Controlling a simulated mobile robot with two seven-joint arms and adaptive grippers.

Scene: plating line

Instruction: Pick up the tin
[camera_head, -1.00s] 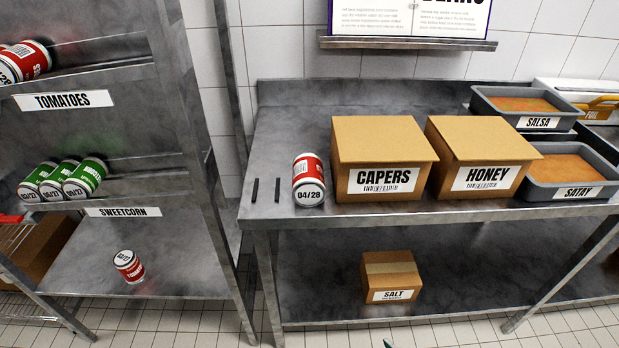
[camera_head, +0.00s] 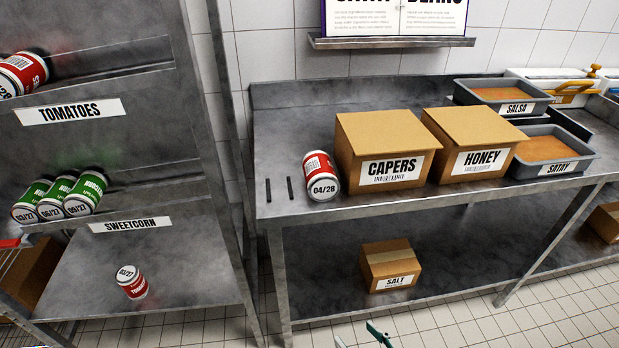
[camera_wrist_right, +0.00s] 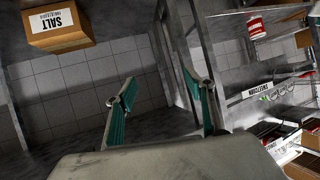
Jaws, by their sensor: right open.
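A red and white tin (camera_head: 321,176) marked 04/28 lies on the steel table, just left of the capers box, its lid facing me. Another red and white tin (camera_head: 131,282), its lid marked 03/27, is on the lowest shelf of the left rack. A red and white tin also shows at the upper right of the right wrist view (camera_wrist_right: 259,27). My right gripper (camera_head: 376,335) just enters the bottom edge of the head view, well apart from both tins. In the right wrist view its green-padded fingers (camera_wrist_right: 163,95) are spread with nothing between them. My left gripper is out of view.
The capers box (camera_head: 380,147), honey box (camera_head: 478,145) and salsa and satay pans fill the table's right side. Two dark strips (camera_head: 290,189) lie left of the tin. A salt box (camera_head: 390,266) sits on the undershelf. Rack posts (camera_head: 228,200) stand between rack and table.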

